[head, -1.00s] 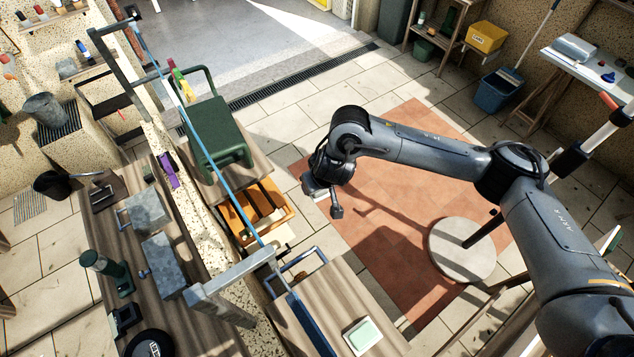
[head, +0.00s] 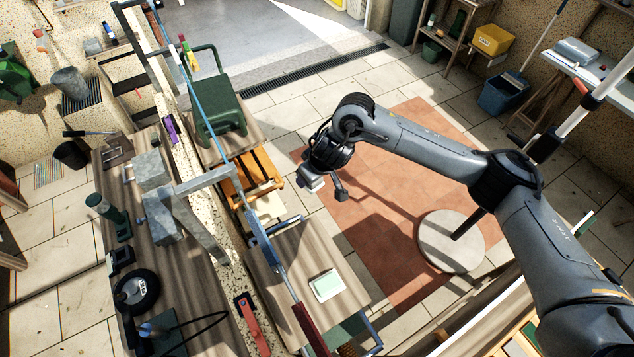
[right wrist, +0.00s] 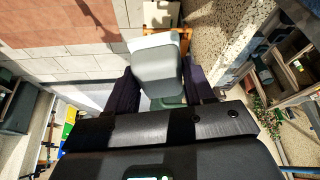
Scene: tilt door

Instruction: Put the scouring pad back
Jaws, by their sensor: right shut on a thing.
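My right gripper (right wrist: 160,90) is shut on a grey block with a whitish edge, which looks like the scouring pad (right wrist: 156,66). The dark fingers press on its two sides in the right wrist view. In the head view the right gripper (head: 314,178) holds it in the air over the tiled floor, to the right of the wooden tables; the pad (head: 309,184) shows only small there. A pale green block in a white dish (head: 326,285) lies on the lower wooden table (head: 285,258). My left gripper is not in view.
A grey frame (head: 205,182) and blue rail cross the long counter (head: 190,320). A round pale disc (head: 450,242) stands on the orange floor patch (head: 370,250).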

